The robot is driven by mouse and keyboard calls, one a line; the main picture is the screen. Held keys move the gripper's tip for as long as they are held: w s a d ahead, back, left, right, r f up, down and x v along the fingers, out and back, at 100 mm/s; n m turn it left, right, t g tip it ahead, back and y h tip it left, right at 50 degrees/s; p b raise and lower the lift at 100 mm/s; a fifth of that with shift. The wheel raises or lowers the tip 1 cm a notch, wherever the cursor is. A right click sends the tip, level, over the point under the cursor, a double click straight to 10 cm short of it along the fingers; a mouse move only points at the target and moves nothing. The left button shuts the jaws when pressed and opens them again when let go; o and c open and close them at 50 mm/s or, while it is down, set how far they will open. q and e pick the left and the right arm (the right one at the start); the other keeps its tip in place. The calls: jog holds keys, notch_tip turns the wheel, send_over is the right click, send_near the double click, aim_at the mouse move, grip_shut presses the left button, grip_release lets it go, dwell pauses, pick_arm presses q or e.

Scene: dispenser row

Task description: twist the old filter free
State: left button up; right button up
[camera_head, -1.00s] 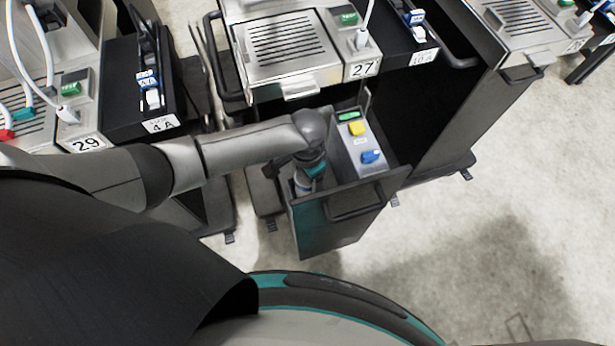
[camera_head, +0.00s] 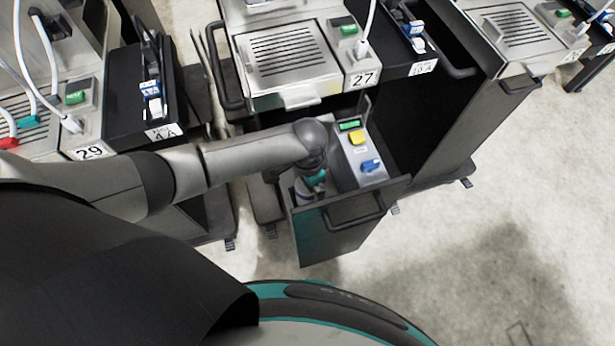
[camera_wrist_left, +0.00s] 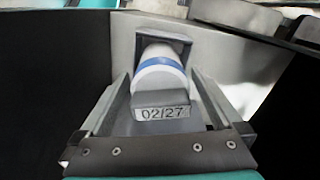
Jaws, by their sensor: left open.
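The old filter is a white cylinder with a blue band (camera_wrist_left: 160,73) in the left wrist view. Its grey end block carries a tag reading 02/27 (camera_wrist_left: 162,113). It sits in a dark square socket in a grey wall. My left gripper (camera_wrist_left: 162,100) is open, with one finger on each side of the grey block. Whether the fingers touch it I cannot tell. In the head view my left gripper (camera_head: 311,180) reaches down into the pulled-out drawer below machine 27, and my arm hides much of the filter area. My right gripper is not in view.
The open drawer (camera_head: 335,237) has a dark front with a handle. Inside it, a grey panel (camera_head: 360,165) carries a green display, a yellow button and a blue knob. Floor at right is clear.

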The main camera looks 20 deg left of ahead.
pick_arm(q)
notch_tip(320, 180, up, 15)
jog(key=p, duration=0.5)
jog(key=shift+r, duration=0.1)
